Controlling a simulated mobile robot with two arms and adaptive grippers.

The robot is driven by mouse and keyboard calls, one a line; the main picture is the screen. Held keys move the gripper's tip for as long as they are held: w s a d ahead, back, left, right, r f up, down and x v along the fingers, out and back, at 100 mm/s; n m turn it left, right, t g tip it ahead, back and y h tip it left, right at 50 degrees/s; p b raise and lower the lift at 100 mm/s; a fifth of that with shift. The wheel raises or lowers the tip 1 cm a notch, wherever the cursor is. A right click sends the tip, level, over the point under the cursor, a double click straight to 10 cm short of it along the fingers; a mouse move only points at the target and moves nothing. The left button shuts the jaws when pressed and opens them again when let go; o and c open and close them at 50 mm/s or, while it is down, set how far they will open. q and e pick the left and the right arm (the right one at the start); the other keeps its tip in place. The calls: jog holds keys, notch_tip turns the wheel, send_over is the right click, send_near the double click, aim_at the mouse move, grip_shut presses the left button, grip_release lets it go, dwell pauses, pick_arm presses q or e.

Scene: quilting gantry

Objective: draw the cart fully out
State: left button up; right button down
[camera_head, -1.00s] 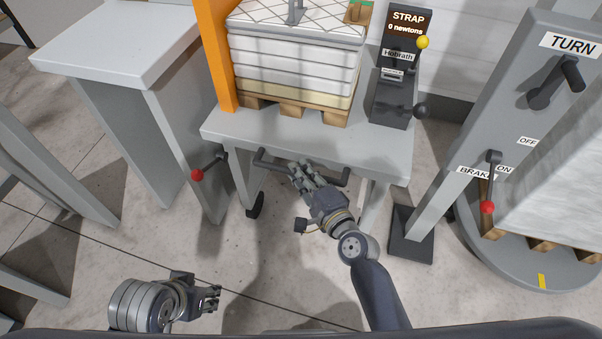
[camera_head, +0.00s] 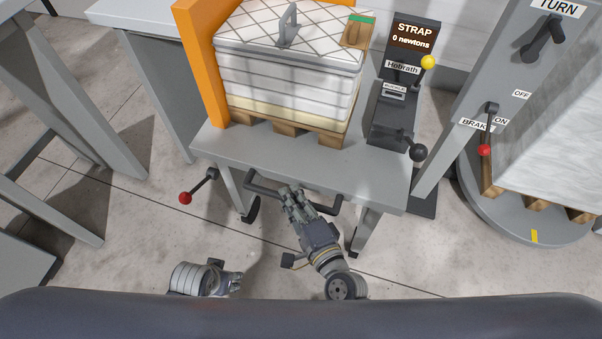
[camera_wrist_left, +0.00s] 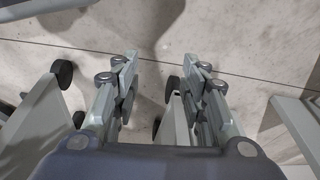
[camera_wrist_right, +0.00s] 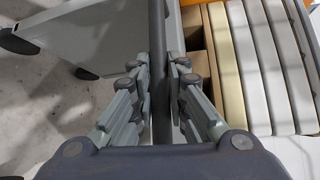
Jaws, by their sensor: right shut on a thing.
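The grey cart (camera_head: 376,176) stands in the middle of the head view, with a dark handle bar (camera_head: 262,189) along its near edge. My right gripper (camera_head: 291,194) is shut on the handle bar near its middle. In the right wrist view the bar (camera_wrist_right: 158,70) runs between the two fingers (camera_wrist_right: 163,85). My left gripper (camera_head: 238,279) is low in the head view, apart from the cart. In the left wrist view its fingers (camera_wrist_left: 165,75) are spread with nothing between them. The cart bears a pallet (camera_head: 285,128) with a stack of white layers (camera_head: 285,85).
An orange post (camera_head: 203,65) stands at the stack's left. The strap unit (camera_head: 392,110) is on the cart's right. A red-knobbed lever (camera_head: 185,198) is left of the cart. A turntable (camera_head: 510,228) and its grey post (camera_head: 465,125) stand at right. Floor in front is clear.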

pick_arm(q)
jog(key=f, duration=0.3)
jog(key=shift+s+p, duration=0.3)
jog(key=shift+s, duration=0.05)
pick_arm(e)
jog(key=s+a, duration=0.3)
jog(key=s, duration=0.5)
jog(key=shift+s+f, duration=0.15)
jog(key=shift+s, duration=0.1)
jog(key=c, duration=1.6)
grip_release()
jog(key=shift+c, duration=0.2)
pick_arm(q)
jog(key=shift+s, duration=0.1)
pick_arm(e)
jog(key=shift+o, duration=0.4)
jog(key=shift+s, duration=0.1)
jog(key=shift+d, duration=0.1)
jog(key=v, duration=1.2)
